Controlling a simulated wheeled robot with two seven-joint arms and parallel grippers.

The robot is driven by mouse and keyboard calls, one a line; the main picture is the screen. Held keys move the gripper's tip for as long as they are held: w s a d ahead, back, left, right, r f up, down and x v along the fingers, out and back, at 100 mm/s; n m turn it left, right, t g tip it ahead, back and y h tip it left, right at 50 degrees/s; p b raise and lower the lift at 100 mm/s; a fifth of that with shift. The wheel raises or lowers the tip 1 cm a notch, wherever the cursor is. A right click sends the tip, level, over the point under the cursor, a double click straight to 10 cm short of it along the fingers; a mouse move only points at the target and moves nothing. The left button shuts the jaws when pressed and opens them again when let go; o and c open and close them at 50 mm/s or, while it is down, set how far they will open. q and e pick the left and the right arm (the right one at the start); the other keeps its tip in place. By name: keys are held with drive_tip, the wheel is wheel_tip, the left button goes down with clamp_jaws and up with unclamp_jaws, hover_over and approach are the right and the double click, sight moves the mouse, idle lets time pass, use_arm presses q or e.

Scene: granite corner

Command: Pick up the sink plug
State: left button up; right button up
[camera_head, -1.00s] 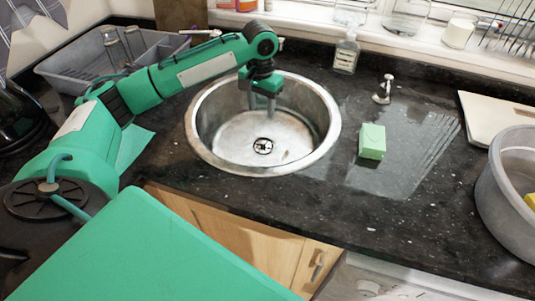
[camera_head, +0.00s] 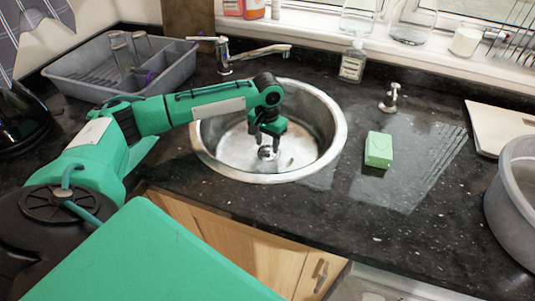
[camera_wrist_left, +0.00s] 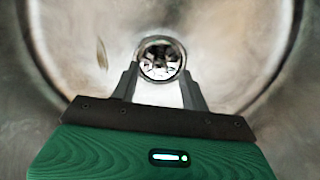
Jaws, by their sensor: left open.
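The round metal sink plug (camera_head: 266,153) sits at the drain in the bottom of the round steel sink (camera_head: 338,140). The plug also shows in the left wrist view (camera_wrist_left: 160,58), as a bright ring with a dark, broken pattern inside. My left gripper (camera_head: 265,143) is inside the sink, pointing down, open and empty. In the left wrist view its two fingertips (camera_wrist_left: 159,74) stand on either side of the plug's near edge. I cannot tell whether they touch it. In the head view the fingers partly hide the plug. My right gripper is not in view.
A green block (camera_head: 378,149) and a small metal fitting (camera_head: 390,97) are right of the sink. The tap (camera_head: 240,55) stands behind it. A grey dish rack (camera_head: 90,82) is at the back left, a soap bottle (camera_head: 353,62) at the back, a grey tub (camera_head: 510,215) at the right.

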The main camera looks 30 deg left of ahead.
sight(267, 149)
use_arm(q)
drive_tip(key=shift+f, duration=1.3)
clamp_jaws()
drive_tip(key=shift+r, duration=0.1)
wheel_tip(267, 149, up, 20)
